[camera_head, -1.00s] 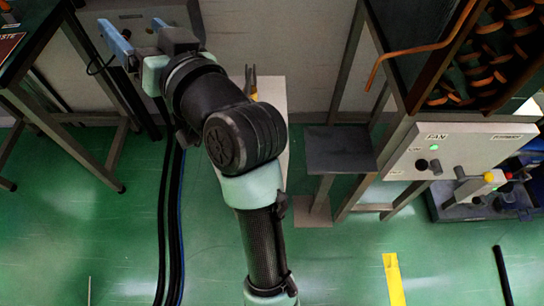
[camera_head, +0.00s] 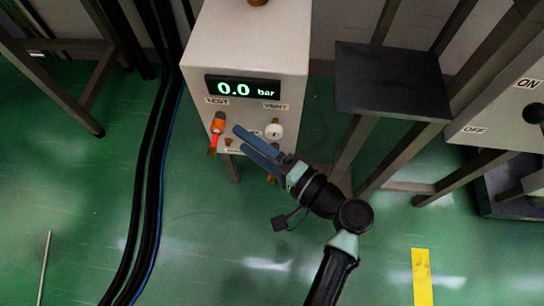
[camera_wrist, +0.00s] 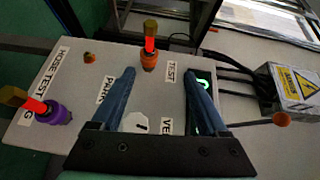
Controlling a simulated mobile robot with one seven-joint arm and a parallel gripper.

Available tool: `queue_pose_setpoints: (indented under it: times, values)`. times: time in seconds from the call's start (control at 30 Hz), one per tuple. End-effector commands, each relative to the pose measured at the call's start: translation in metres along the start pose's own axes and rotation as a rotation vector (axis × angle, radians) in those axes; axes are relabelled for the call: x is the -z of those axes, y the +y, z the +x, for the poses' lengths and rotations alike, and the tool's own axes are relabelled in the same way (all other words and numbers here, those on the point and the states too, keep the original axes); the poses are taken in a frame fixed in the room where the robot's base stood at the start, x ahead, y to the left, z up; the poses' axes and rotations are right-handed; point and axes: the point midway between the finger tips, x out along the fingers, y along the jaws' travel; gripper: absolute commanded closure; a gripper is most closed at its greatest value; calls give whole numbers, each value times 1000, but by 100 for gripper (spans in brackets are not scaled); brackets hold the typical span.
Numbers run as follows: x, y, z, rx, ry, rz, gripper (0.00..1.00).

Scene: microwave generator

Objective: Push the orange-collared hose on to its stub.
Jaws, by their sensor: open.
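The orange collar (camera_head: 218,125) is on the front panel below the TEST label, with a red piece and a brass end pointing out and down from it. The orange collar also shows in the wrist view (camera_wrist: 149,61), near the TEST label, its red piece and brass end upward. I cannot tell how far it is seated on a stub. My gripper (camera_head: 240,139) is open and empty, just right of the collar. In the wrist view my gripper's (camera_wrist: 159,74) fingertips lie either side of the collar's line, short of it.
A purple collar (camera_wrist: 52,112) with a similar red piece is at the panel's left in the wrist view. A small bare brass fitting (camera_wrist: 89,58) sits near PARK. The white VENT knob (camera_head: 274,131) is close above my fingers. The display (camera_head: 243,89) reads 0.0 bar.

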Motion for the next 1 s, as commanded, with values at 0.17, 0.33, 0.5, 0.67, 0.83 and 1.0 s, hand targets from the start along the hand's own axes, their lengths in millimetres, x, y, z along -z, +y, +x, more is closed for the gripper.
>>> queue_pose_setpoints:
  times: [0.17, 0.33, 0.5, 0.67, 0.83, 1.0]
  values:
    - [-10, 24, -6, 38, -9, 57, 23]
    - [-10, 22, 0, 41, -11, 60, 23]
    - [-11, 22, 15, 40, -12, 60, 23]
    - [-11, 22, 32, 40, -12, 60, 23]
    - [-11, 21, 48, 39, -12, 59, 23]
    - [-10, 20, 65, 39, -10, 58, 23]
